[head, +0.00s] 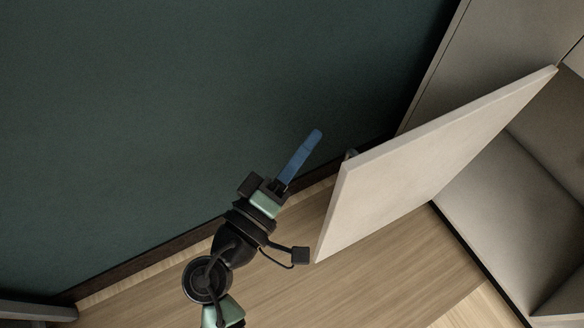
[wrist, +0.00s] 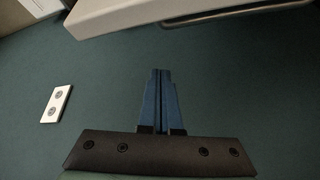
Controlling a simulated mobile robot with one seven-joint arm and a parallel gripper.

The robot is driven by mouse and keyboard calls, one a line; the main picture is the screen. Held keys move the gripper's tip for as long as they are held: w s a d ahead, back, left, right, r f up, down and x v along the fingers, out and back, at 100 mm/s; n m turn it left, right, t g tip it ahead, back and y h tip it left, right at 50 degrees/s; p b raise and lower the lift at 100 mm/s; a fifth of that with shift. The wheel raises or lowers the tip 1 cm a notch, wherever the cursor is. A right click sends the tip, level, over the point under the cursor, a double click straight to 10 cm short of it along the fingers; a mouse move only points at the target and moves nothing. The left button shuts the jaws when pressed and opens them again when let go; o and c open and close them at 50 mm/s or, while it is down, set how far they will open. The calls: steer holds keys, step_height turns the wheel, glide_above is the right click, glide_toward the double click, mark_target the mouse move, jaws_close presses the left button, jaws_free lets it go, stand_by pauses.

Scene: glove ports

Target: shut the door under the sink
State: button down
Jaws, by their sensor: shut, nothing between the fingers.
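The cabinet door (head: 425,165) is a pale panel standing open, swung out from the cabinet at the right of the head view. A bit of its handle (head: 350,154) shows at its edge on the side facing the green wall. My gripper (head: 317,135) is shut and empty, with blue fingers pointing up and right, to the left of the door and apart from it. In the wrist view my gripper (wrist: 160,75) has its fingers together. There the pale door (wrist: 150,12) crosses the top, with a metal bar handle (wrist: 235,13) beside it.
The cabinet's interior (head: 520,215) is open at the right. A dark green wall (head: 180,100) runs behind my gripper, with a white outlet plate (wrist: 56,104) in the wrist view. The wooden floor (head: 310,285) is clear in front of the door.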

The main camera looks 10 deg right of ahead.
steer(key=shift+s+d+f+b, duration=0.2)
steer(key=shift+d+b, duration=0.1)
steer(key=shift+d, duration=0.35)
steer(key=shift+s+d+f+b, duration=0.15)
steer(key=shift+d+b, duration=0.1)
steer(key=shift+d, duration=0.45)
steer(key=shift+s+d+f+b, duration=0.1)
steer(key=shift+s+d+b, duration=0.15)
steer(key=shift+d, duration=0.4)
